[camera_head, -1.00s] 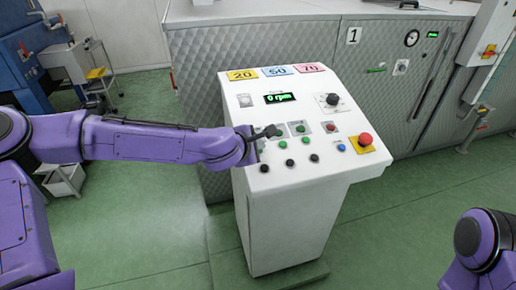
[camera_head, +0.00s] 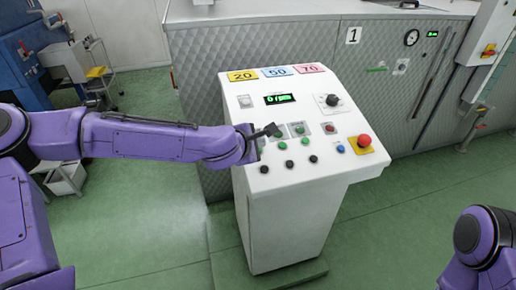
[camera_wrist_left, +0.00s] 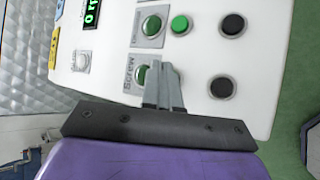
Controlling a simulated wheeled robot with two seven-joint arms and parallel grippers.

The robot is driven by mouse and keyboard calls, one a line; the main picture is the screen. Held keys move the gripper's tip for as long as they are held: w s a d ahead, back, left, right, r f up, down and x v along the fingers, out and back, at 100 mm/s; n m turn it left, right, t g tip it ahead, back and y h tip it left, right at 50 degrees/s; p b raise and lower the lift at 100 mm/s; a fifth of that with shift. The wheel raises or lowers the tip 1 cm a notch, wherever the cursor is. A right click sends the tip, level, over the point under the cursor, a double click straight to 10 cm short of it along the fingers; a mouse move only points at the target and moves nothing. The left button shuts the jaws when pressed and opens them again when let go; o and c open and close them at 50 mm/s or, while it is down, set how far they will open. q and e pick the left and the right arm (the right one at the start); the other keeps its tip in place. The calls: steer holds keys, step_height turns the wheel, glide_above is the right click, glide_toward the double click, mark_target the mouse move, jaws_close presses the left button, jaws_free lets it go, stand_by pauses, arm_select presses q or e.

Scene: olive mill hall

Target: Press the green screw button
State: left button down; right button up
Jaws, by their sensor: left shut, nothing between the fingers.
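The green screw button (camera_wrist_left: 142,76) sits on a plate labelled "Screw" in the left wrist view, partly covered by my fingers. My left gripper (camera_wrist_left: 162,68) is shut and empty, its fingertips right beside the button in that view. I cannot tell whether they touch the panel. In the head view my left gripper (camera_head: 276,129) is over the left part of the white control panel (camera_head: 325,172), hiding most of the Screw plate. My right gripper is out of view; only part of my right arm shows at lower right.
Close by are another plated green button (camera_head: 300,130), loose green buttons (camera_head: 305,141) and several black buttons (camera_head: 289,162). A red emergency stop (camera_head: 365,140), a black knob (camera_head: 332,100) and a display (camera_head: 280,98) share the panel. A quilted metal machine (camera_head: 400,85) stands behind.

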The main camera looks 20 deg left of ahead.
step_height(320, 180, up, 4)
steer(key=p, duration=0.4)
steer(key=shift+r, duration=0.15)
stand_by(0.6)
